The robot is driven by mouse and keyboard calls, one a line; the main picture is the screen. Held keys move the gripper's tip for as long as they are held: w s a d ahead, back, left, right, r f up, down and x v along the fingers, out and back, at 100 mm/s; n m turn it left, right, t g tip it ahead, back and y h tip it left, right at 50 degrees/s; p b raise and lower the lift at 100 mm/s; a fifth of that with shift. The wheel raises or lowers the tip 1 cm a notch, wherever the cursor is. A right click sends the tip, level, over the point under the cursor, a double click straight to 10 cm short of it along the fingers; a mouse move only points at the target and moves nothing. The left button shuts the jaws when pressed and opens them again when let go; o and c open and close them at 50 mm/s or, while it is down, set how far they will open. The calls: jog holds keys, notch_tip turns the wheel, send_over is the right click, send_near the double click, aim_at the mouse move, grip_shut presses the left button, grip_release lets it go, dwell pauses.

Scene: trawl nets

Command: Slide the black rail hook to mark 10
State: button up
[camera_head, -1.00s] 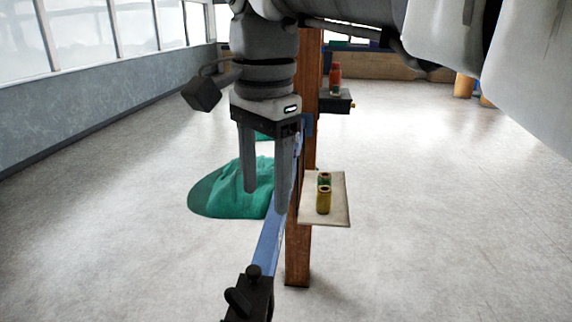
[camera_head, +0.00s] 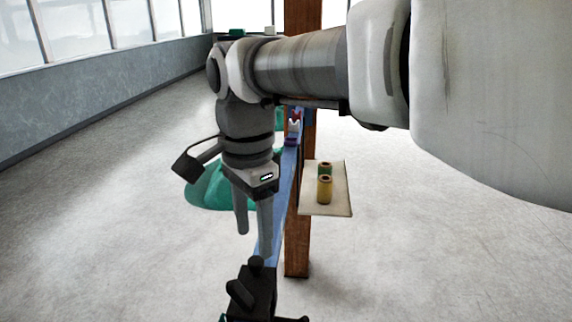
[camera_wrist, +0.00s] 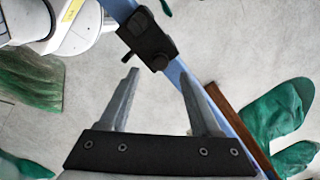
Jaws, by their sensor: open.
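The black rail hook (camera_head: 250,292) sits on the blue rail (camera_head: 281,200) at the near end, at the bottom of the head view. In the wrist view the black hook (camera_wrist: 146,36) is a block across the rail, with a round knob at its lower end. My gripper (camera_head: 254,240) is open and empty. Its fingertips point down, just above and beyond the hook in the head view. In the wrist view the hook lies ahead of the two fingertips (camera_wrist: 159,72), apart from them. Mark numbers on the rail cannot be read.
White and purple pieces (camera_head: 292,132) are farther along the rail. Green netting (camera_head: 205,190) lies on the floor at left.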

aim_at(256, 260)
notch_tip(256, 260, down, 5)
jog(key=shift+f, duration=0.1)
dwell(0.3)
grip_shut()
dwell(1.3)
